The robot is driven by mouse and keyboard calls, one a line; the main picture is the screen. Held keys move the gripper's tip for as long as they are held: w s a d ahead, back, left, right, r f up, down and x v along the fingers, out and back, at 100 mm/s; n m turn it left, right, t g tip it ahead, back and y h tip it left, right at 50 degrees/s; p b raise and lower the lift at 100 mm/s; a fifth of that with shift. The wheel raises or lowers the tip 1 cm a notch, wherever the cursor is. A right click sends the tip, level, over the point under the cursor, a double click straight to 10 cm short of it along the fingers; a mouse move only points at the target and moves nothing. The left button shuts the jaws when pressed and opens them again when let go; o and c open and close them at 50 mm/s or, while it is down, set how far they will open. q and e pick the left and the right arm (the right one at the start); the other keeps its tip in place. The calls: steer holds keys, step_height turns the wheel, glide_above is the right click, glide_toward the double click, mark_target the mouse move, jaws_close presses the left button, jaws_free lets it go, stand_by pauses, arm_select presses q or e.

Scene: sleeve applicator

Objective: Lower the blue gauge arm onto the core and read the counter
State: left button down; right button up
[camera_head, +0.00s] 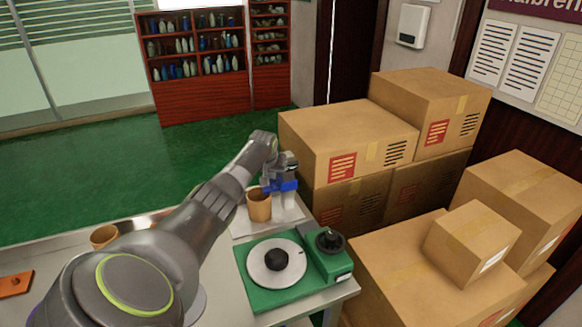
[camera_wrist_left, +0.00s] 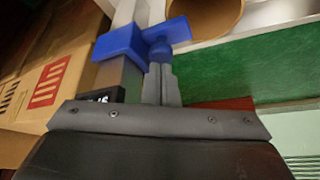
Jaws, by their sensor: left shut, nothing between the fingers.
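The blue gauge arm (camera_head: 283,185) is on a grey upright stand beside the brown cardboard core (camera_head: 259,206). The core stands upright on a pale plate. In the left wrist view the blue gauge arm (camera_wrist_left: 122,42) has a round blue knob, and the open rim of the core (camera_wrist_left: 205,14) shows near its end. My left gripper (camera_head: 287,172) is shut and empty. In the left wrist view its closed fingertips (camera_wrist_left: 160,66) are right at the knob; contact is unclear. A dark counter display (camera_wrist_left: 105,97) is partly hidden and unreadable. My right gripper is out of view.
A green device with a round turntable (camera_head: 277,262) and black knob sits at the table's front right. Stacked cardboard boxes (camera_head: 345,140) stand close on the right. Another cardboard cup-like piece (camera_head: 104,236) and an orange piece (camera_head: 15,284) lie at left.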

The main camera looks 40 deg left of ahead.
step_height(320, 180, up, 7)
steer(key=p, duration=0.6)
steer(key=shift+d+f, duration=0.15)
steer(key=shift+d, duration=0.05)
